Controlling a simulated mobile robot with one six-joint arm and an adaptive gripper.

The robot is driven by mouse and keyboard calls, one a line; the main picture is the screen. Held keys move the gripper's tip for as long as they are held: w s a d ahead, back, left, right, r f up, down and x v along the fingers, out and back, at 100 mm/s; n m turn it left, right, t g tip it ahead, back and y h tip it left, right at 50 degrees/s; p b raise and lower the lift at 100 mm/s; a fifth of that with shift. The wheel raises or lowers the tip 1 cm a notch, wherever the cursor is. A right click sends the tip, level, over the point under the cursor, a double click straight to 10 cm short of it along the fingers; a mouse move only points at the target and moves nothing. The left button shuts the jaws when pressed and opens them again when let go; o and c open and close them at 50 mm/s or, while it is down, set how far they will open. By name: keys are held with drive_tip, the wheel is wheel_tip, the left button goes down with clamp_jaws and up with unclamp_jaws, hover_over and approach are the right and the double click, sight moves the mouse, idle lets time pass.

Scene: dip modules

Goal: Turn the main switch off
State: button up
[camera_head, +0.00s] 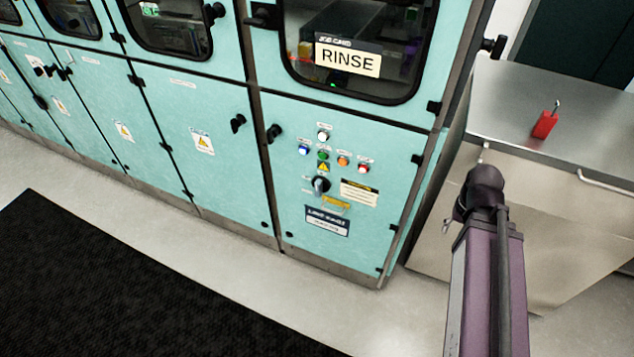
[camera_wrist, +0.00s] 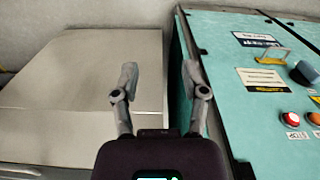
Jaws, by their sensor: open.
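The main switch (camera_head: 321,185) is a dark rotary knob low on the teal cabinet's lower right door, below a cluster of lamps and buttons. It also shows at the right edge of the wrist view (camera_wrist: 304,73), with a yellow hasp-like bracket (camera_wrist: 272,56) beside it. My gripper (camera_wrist: 160,85) is open and empty in the wrist view. Its fingers point past the cabinet's side edge, with the switch off to the right and apart from them. In the head view my arm stands at the right, and the gripper itself is not clearly visible.
A steel counter (camera_head: 508,101) stands right of the cabinet, with a red padlock-like object (camera_head: 545,123) on top. Black door latches (camera_head: 273,133) stick out from the cabinet. A RINSE card (camera_head: 348,61) hangs on the upper window. A black mat (camera_head: 110,290) lies on the open floor in front.

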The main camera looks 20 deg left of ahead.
drive_tip(key=shift+o, duration=0.6)
drive_tip(key=w+a+f+m+t+h+b, duration=0.1)
drive_tip(key=w+a+f+t+h+b, duration=0.25)
drive_tip(key=a+b, duration=0.5)
drive_tip(key=w+a+f+m+t+h+b, duration=0.1)
drive_tip(key=w+a+f+t+b, duration=0.35)
drive_tip(key=a, duration=0.65)
drive_tip(key=s+a+f+t+y+b, duration=0.1)
drive_tip(key=a+t+b, duration=0.1)
drive_tip(key=a, duration=0.6)
drive_tip(key=s+a+f+t+y+b, duration=0.1)
drive_tip(key=a+b, duration=0.3)
drive_tip(key=a, duration=0.4)
drive_tip(key=s+a+f+n+t+y+b, duration=0.1)
drive_tip(key=a+b, duration=0.3)
drive_tip(key=a, duration=0.4)
drive_tip(key=shift+s+a+f+t, duration=0.15)
drive_tip(key=shift+s+f+t, duration=0.15)
drive_tip(key=shift+t, duration=0.5)
